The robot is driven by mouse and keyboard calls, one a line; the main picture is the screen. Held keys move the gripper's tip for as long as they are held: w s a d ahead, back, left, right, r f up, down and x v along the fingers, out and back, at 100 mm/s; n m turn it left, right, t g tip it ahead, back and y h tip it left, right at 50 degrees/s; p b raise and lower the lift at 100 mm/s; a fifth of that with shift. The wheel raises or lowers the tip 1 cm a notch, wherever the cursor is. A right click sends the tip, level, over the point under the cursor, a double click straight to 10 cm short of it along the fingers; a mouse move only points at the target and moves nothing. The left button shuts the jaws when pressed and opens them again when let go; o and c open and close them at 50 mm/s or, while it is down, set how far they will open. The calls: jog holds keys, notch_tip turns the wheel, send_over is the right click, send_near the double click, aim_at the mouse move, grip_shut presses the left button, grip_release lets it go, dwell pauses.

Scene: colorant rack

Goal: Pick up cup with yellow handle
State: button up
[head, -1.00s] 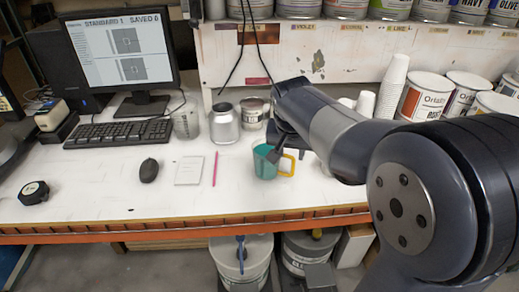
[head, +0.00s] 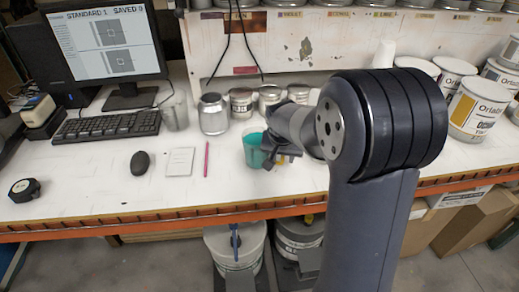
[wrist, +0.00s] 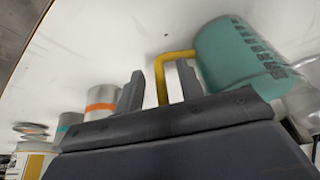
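The teal cup with the yellow handle (head: 252,152) stands on the white bench in the head view, with its handle mostly hidden behind my gripper (head: 278,152). In the wrist view the cup (wrist: 232,55) is at the upper right, with dark markings on its side. Its yellow handle (wrist: 161,80) reaches left from the cup and lies between the two fingers of my gripper (wrist: 160,70). The fingers are apart, with a gap on either side of the handle. I see no contact with it.
A silver can (head: 213,115) and a clear beaker (head: 175,113) stand behind the cup. A pink pencil (head: 206,160), a notepad (head: 179,162) and a mouse (head: 140,163) lie to its left. The bench's orange front edge (head: 150,222) is near. Paint cans stand at right.

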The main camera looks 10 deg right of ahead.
jog(key=shift+c, duration=0.2)
grip_shut()
jog(key=shift+r, duration=0.1)
